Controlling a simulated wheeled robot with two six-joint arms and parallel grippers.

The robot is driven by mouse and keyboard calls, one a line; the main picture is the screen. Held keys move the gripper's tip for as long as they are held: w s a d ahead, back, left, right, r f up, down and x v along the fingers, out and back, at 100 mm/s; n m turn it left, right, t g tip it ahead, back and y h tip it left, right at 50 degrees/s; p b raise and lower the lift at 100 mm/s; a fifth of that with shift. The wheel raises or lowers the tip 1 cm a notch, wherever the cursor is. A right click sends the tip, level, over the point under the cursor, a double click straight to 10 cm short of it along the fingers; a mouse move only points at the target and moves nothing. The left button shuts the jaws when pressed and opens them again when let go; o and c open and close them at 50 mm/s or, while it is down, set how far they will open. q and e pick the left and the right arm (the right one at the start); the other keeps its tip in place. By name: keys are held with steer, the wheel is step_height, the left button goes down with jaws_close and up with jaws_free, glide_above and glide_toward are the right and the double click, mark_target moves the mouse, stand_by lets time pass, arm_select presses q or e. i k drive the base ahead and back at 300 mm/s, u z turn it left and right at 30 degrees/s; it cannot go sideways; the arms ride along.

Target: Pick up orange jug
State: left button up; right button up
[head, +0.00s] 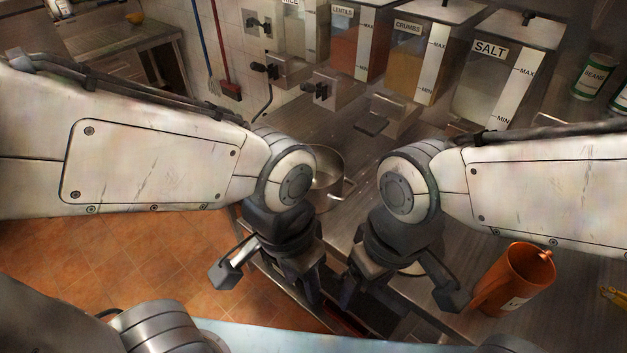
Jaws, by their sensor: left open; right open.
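The orange jug (522,287) stands on the steel counter at the right, with a pale label low on its side. It looks upright, and its left side is close to my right gripper. My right gripper (398,290) is open and empty, its outer finger just left of the jug; I cannot tell whether they touch. My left gripper (266,280) is open and empty, left of the right one and well away from the jug, near the counter's front edge.
A metal pot (328,180) stands on the counter behind my grippers, partly hidden. Dispensers labelled lentils (357,45), crumbs (405,70) and salt (487,85) line the back. A green beans can (594,77) is at upper right. A yellow item (612,296) lies right of the jug.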

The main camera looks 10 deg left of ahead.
mark_target(524, 269)
steer(key=z, duration=1.45)
steer(key=k, duration=0.55)
steer(key=u, duration=0.85)
